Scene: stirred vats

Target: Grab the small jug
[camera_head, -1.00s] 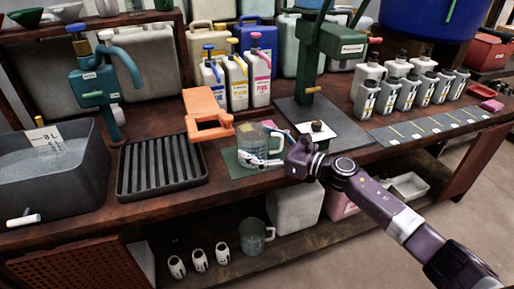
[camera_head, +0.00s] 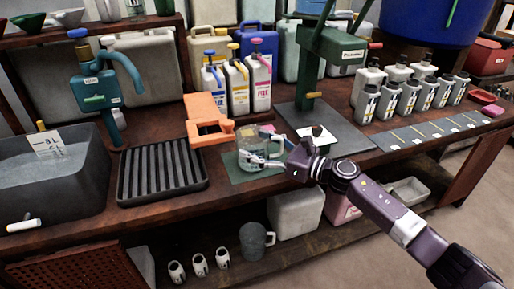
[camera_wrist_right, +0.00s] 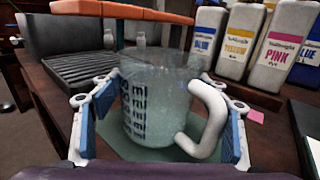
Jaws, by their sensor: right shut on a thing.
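A clear jug with a pale handle and printed volume marks (camera_head: 247,143) stands upright on a green mat (camera_head: 236,174) at the bench's front edge. My right gripper (camera_head: 260,160) reaches in from the right and is shut on this jug. In the right wrist view, the jug (camera_wrist_right: 150,105) sits between the two blue-padded fingers (camera_wrist_right: 165,125), its handle toward the right finger. A second jug, greyish with a side handle (camera_head: 253,242), stands on the lower shelf. My left gripper is not in view.
An orange stand (camera_head: 207,112) is close behind the jug, with a black ribbed tray (camera_head: 160,172) to its left. Blue, yellow and pink labelled bottles (camera_head: 237,82) stand behind. A green press (camera_head: 330,45) rises at the back right.

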